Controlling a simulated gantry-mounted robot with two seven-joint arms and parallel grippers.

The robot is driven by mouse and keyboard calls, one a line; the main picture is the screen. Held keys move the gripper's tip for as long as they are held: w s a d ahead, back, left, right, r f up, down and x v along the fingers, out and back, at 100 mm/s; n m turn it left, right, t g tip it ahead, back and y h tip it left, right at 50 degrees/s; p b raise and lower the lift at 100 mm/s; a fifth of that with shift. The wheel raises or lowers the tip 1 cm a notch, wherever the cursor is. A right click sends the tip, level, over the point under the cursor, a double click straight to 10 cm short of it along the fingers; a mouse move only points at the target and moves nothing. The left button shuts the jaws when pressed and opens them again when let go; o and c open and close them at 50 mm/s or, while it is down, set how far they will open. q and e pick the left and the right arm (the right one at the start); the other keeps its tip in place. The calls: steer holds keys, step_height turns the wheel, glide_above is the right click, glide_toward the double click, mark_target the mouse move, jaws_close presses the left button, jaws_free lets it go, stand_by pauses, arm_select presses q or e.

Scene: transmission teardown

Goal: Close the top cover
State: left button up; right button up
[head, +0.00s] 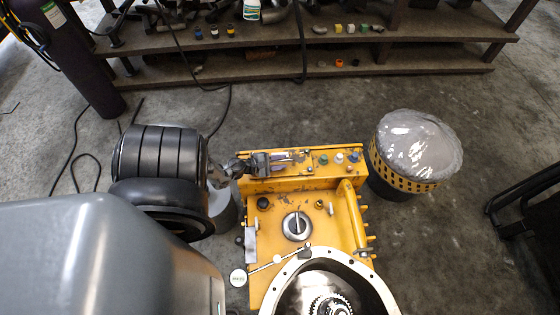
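The yellow transmission housing (270,227) stands on the floor in the middle of the head view. Along its far edge is a raised yellow panel (318,180) with scuffs and coloured fittings; it looks like the top cover, but I cannot tell for sure or see its hinge. My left gripper (266,164) reaches in from the left, its dark end at the left part of this panel. Whether it touches or grips the panel, and how its fingers stand, is not clear. My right gripper is not in view.
A round metal opening with a gear (330,304) lies at the near end. A yellow perforated drum with a wrapped top (416,145) stands right of the housing. A shelf (420,30) with small parts runs along the back. Cables lie on the floor at left; a dark frame (525,190) stands far right.

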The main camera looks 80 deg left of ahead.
arm_select(q)
steer(key=shift+r, duration=0.1)
steer(key=shift+s+r, duration=0.1)
steer(key=shift+s, duration=0.15)
steer(key=p+v, duration=0.2)
steer(key=v, duration=0.6)
steer(key=shift+s+d, duration=0.2)
steer(key=shift+s, duration=0.15)
steer(key=shift+p+v, duration=0.35)
steer(key=shift+v, duration=0.4)
